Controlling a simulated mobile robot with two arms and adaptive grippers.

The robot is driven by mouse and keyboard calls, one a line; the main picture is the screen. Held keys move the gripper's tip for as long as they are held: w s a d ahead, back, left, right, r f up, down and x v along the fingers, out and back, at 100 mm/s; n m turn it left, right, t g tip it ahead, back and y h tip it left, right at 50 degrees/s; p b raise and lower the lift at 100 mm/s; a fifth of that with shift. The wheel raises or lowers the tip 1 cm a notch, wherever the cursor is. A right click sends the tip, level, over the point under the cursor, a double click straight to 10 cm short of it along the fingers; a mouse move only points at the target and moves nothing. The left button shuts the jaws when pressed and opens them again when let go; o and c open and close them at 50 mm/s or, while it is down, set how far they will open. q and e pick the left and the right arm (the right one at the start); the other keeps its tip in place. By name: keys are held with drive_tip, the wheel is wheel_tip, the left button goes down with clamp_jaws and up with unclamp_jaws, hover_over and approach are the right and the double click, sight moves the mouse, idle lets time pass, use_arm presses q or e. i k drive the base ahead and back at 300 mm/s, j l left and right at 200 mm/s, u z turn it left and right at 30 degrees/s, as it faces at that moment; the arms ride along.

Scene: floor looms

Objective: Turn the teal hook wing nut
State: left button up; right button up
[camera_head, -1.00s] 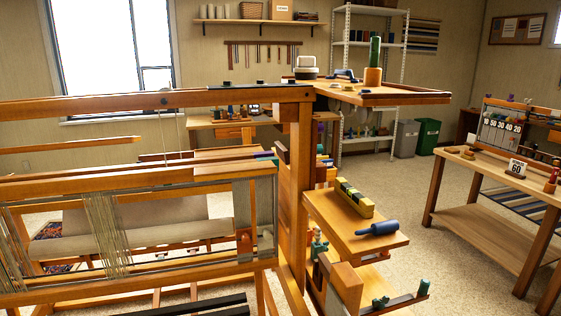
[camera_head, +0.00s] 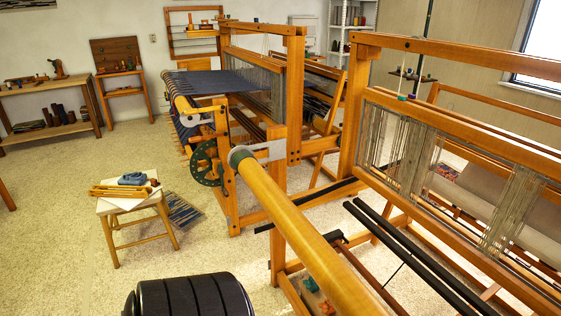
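No teal hook wing nut can be made out for certain. A small teal piece (camera_head: 311,284) lies low between the near loom's rails, at the bottom of the head view. It is too small to tell its shape. A small green-teal item (camera_head: 402,97) sits on the near loom's upper rail, also too small to identify. The near loom (camera_head: 450,122) fills the right side, with its thick wooden roller (camera_head: 290,215) slanting toward me. Neither of my grippers is in view.
A second loom (camera_head: 240,135) with dark blue cloth stands behind. A small stool (camera_head: 128,205) holding wooden tools and a blue item stands at the left. A side table (camera_head: 50,130) is at the far left wall. The carpet (camera_head: 70,240) at the left is open.

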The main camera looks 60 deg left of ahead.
sight(309, 283)
drive_tip(key=u, duration=1.75)
